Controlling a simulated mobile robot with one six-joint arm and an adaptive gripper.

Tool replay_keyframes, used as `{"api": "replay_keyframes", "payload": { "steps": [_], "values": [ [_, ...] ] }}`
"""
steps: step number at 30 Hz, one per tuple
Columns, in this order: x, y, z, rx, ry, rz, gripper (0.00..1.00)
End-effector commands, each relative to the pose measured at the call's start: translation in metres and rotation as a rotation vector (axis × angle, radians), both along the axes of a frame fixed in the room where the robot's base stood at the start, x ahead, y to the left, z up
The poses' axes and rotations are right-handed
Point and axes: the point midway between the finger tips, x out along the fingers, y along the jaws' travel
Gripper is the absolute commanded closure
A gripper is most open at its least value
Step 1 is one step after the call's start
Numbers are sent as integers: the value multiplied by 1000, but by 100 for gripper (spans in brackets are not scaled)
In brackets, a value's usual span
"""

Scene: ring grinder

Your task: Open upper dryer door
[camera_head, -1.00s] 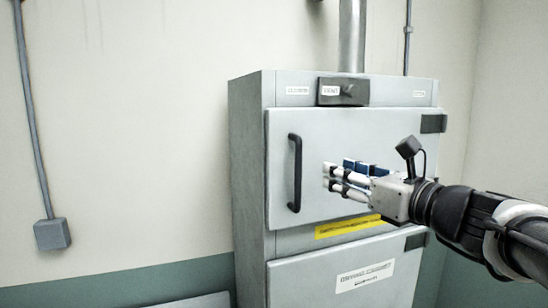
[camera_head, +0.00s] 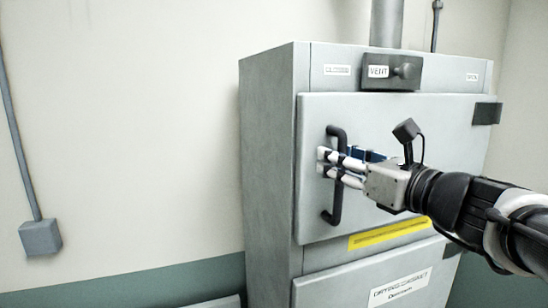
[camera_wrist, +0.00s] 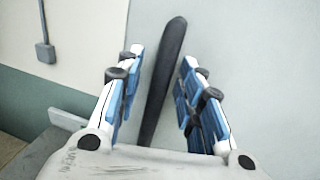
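The upper dryer door (camera_head: 420,150) is a light grey panel and is shut in the grey cabinet. Its dark vertical bar handle (camera_head: 336,204) is on the door's left side. My gripper (camera_head: 325,165) is at the handle's middle, and its fingers overlap the bar in the head view. In the wrist view my gripper (camera_wrist: 155,80) is open, with the dark handle (camera_wrist: 163,80) running between the two blue-padded fingers. Whether a finger touches the bar is not clear.
A lower door (camera_head: 375,286) with a white label is below, under a yellow strip (camera_head: 390,233). A vent panel with a knob (camera_head: 392,72) is above the upper door. A wall box (camera_head: 40,237) with conduit is at left.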

Motion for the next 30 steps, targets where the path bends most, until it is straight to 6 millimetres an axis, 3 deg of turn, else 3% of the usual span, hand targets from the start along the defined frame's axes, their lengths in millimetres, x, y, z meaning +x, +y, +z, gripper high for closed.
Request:
{"api": "replay_keyframes", "payload": {
  "steps": [2,18,30],
  "values": [
    [0,0,0,0,0,0,65],
    [0,0,0,0,-1,0,100],
    [0,0,1,0,-1,0,100]
  ]
}}
